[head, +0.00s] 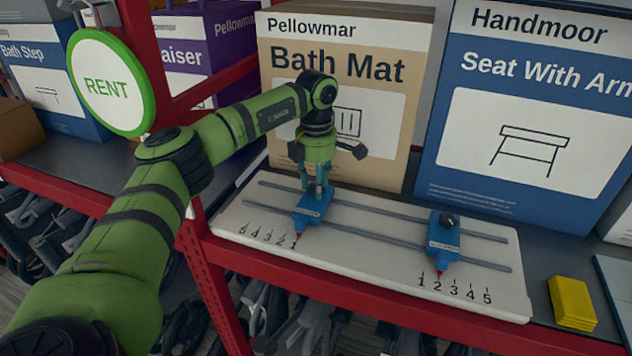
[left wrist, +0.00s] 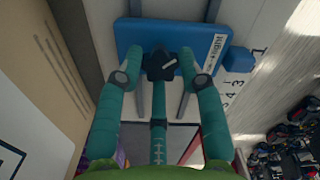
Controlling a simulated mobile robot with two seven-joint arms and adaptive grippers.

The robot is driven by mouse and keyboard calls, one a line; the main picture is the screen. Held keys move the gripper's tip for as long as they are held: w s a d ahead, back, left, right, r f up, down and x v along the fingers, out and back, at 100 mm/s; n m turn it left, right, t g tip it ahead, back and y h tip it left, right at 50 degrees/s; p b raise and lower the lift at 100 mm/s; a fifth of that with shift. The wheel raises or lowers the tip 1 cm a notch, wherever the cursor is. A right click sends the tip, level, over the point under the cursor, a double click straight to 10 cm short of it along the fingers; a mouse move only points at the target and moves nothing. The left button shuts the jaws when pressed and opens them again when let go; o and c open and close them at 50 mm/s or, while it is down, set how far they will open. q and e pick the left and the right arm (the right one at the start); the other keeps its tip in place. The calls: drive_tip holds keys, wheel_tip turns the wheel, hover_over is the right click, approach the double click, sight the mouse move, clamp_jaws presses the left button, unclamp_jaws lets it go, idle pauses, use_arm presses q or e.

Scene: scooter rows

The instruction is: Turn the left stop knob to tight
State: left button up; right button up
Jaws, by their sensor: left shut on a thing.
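The left stop (head: 318,210) is a blue block on two grey rails, its red pointer at 1 on the left scale. Its black lobed knob (left wrist: 160,65) shows in the left wrist view, with a white mark slanting up to the right; in the head view my fingers hide it. My left gripper (head: 316,187) points down over the left stop, its green fingers shut on the knob from both sides. The label beside the knob is too blurred to read surely. The right stop (head: 442,241) has a black knob (head: 449,220) and its pointer near 2. My right gripper is out of view.
The white board (head: 360,258) carrying the rails lies on a dark shelf with a red front beam. A Bath Mat box (head: 390,125) and a blue seat box (head: 520,190) stand close behind. A yellow block (head: 572,302) lies right of the board. A RENT sign (head: 105,85) hangs at left.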

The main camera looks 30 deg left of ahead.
use_arm(q)
drive_tip(key=shift+s+f+m, duration=0.1)
drive_tip(key=shift+f+m, duration=0.05)
drive_tip(key=shift+m, duration=1.05)
drive_tip(key=o, duration=1.1)
drive_tip(key=shift+d, duration=0.1)
drive_tip(key=shift+o, duration=0.2)
wheel_tip(320, 180, up, 12)
